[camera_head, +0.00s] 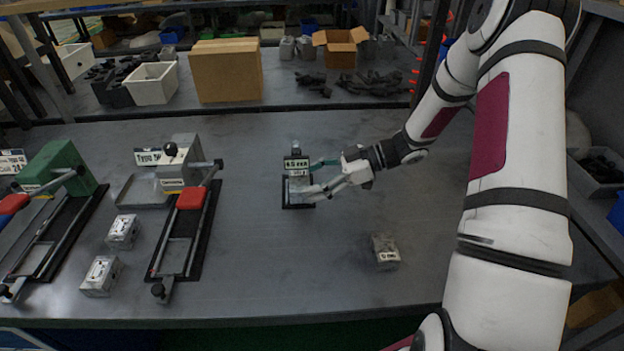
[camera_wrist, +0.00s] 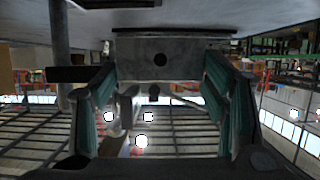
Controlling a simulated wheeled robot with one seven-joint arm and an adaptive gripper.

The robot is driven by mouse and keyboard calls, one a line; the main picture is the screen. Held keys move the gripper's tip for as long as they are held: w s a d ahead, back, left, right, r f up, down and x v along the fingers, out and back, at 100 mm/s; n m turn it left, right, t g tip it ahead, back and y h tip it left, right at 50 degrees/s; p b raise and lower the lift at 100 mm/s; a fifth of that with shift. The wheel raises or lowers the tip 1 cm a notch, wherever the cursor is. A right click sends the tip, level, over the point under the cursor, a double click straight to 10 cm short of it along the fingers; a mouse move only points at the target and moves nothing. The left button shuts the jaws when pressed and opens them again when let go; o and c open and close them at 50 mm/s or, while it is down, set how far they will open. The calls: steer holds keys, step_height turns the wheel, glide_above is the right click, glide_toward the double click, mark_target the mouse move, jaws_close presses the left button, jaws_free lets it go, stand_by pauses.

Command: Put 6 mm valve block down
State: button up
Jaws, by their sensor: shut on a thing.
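My gripper (camera_head: 312,179) reaches in from the right in the head view, at a small black-based stand (camera_head: 297,206) with a label plate (camera_head: 296,163). Its teal-lined fingers are shut on a grey metal valve block (camera_head: 299,188), which is at the stand, in front of the label plate. In the wrist view the block (camera_wrist: 170,62) shows a dark round hole and sits between the two fingers. The fingers partly hide the block in the head view. I cannot tell whether it rests fully on the stand's base.
A loose block (camera_head: 386,250) lies right of the stand, nearer the front edge. Two more blocks (camera_head: 122,232) (camera_head: 100,276) lie at the left between a red-handled fixture (camera_head: 192,198) and a green fixture (camera_head: 62,168). A cardboard box (camera_head: 227,72) and white bins stand behind.

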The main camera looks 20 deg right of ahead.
steer(key=shift+w+f, duration=0.35)
steer(key=shift+w, duration=0.05)
steer(key=shift+c, duration=0.7)
steer(key=shift+w+a+f+b, duration=0.1)
steer(key=shift+f+b, duration=0.45)
steer(key=shift+f, duration=0.1)
steer(key=shift+w+a+f+b, duration=0.1)
steer(key=shift+f+b, duration=0.4)
steer(key=shift+f, duration=0.15)
steer(key=shift+c, duration=0.3)
steer(key=shift+s+f+b, duration=0.2)
steer(key=shift+f+b, duration=0.25)
steer(key=shift+f, duration=0.2)
steer(key=shift+s+d+f, duration=0.1)
steer(key=shift+f, duration=0.1)
steer(key=o, duration=2)
steer(key=shift+c, duration=0.2)
steer(key=shift+d, duration=0.1)
